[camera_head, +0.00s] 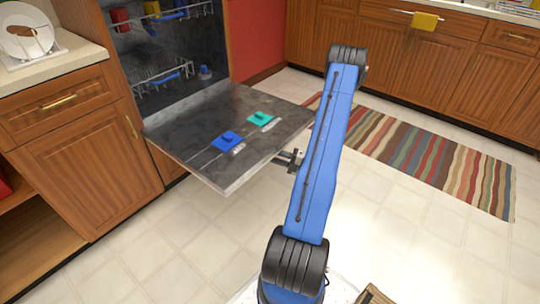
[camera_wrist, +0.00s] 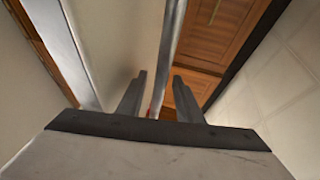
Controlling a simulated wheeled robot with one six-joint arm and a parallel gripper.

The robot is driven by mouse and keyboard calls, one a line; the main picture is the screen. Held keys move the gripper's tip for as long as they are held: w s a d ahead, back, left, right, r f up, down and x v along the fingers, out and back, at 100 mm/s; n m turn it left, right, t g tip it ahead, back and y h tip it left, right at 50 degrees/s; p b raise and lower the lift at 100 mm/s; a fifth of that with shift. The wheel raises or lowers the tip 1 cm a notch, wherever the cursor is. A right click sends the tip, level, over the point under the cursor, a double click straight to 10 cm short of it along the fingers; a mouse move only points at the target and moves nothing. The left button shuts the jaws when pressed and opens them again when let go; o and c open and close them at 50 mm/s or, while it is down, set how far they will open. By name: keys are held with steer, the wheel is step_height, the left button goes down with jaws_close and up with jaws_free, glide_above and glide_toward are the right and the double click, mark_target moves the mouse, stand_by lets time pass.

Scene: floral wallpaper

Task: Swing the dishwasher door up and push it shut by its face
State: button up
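The dishwasher door (camera_head: 205,172) is swung down and lies close to level in the head view, its dark inner side up. My gripper (camera_head: 291,158) is at the door's outer edge, near its right front corner; part of it is hidden by my arm. In the wrist view my gripper (camera_wrist: 159,76) has its two dark fingers apart. The door's pale edge (camera_wrist: 171,40) shows as a strip in line with the gap between them. I cannot tell whether the fingers touch the door.
The dishwasher's open interior (camera_head: 150,50) holds racks with dishes. Blue and teal pieces (camera_head: 228,140) lie on the door's inner side. Wooden cabinets (camera_head: 85,160) flank it at left.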

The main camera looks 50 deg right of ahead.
jaws_close()
